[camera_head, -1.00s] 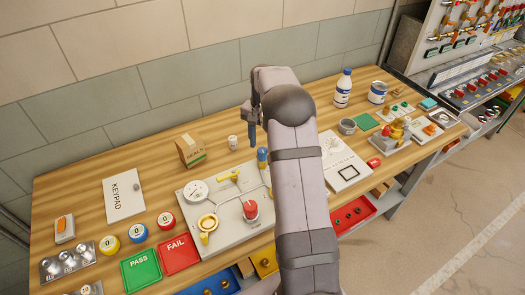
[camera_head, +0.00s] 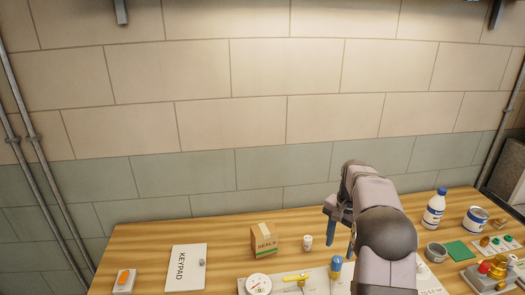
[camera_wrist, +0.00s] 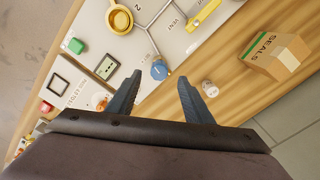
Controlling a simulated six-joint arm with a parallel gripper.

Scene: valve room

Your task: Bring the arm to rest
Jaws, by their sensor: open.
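My gripper (camera_head: 338,230) hangs above the wooden bench near its back part. In the wrist view its two blue-grey fingers (camera_wrist: 160,80) are spread apart with nothing held between them. A blue knob (camera_wrist: 159,70) on the valve panel (camera_wrist: 165,35) shows between the fingertips, below them; how far below I cannot tell. The same blue knob (camera_head: 336,265) stands under the gripper in the head view. My arm reaches up from the lower right and covers part of the panel.
A white bottle (camera_head: 434,208), a can (camera_head: 475,219) and a grey cup (camera_head: 436,252) stand to the right. The wall (camera_head: 250,120) is behind.

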